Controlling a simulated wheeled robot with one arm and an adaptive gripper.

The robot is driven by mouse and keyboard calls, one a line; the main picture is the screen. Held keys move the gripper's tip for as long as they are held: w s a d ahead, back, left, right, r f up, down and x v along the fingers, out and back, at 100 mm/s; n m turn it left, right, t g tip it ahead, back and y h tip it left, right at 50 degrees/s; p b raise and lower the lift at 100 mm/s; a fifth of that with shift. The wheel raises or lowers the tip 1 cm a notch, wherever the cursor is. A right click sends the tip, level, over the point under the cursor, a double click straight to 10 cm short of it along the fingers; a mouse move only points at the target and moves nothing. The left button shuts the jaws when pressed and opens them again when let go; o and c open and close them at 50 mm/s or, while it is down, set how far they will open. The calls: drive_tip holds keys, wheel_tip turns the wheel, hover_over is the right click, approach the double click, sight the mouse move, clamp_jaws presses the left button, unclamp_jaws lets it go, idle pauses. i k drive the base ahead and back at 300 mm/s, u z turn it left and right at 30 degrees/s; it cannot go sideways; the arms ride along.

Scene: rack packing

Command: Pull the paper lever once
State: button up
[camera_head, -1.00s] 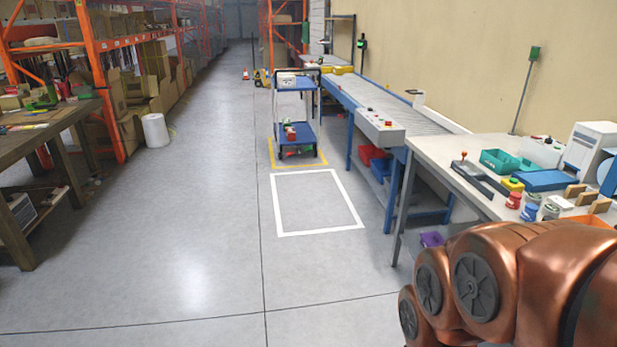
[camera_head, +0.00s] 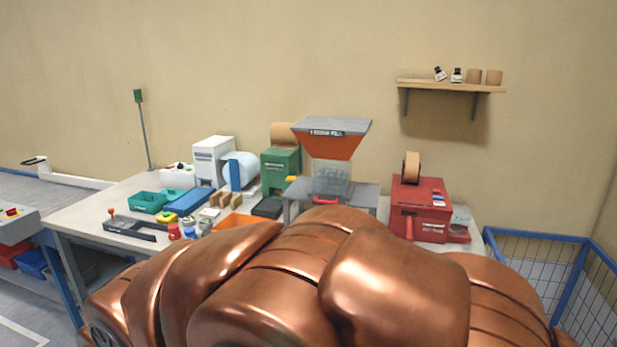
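A green machine (camera_head: 281,172) with a brown paper roll (camera_head: 285,133) on top stands at the back of the packing table. A small yellow part (camera_head: 291,179) sticks out at its right side; I cannot tell if it is a lever. A red machine (camera_head: 418,202) with a brown roll (camera_head: 411,167) stands further right, with a reddish upright piece (camera_head: 408,229) at its front. My copper arm covers the front of the table. My gripper is not in view.
An orange hopper (camera_head: 329,145) stands between the green and red machines. Teal bins (camera_head: 147,202), a blue slab (camera_head: 188,201) and small jars crowd the left. A wall shelf (camera_head: 450,86) is above right. A blue wire cage (camera_head: 535,233) stands right of the table (camera_head: 88,214).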

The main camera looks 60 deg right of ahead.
sight(291, 179)
drive_tip(key=z, duration=1.95)
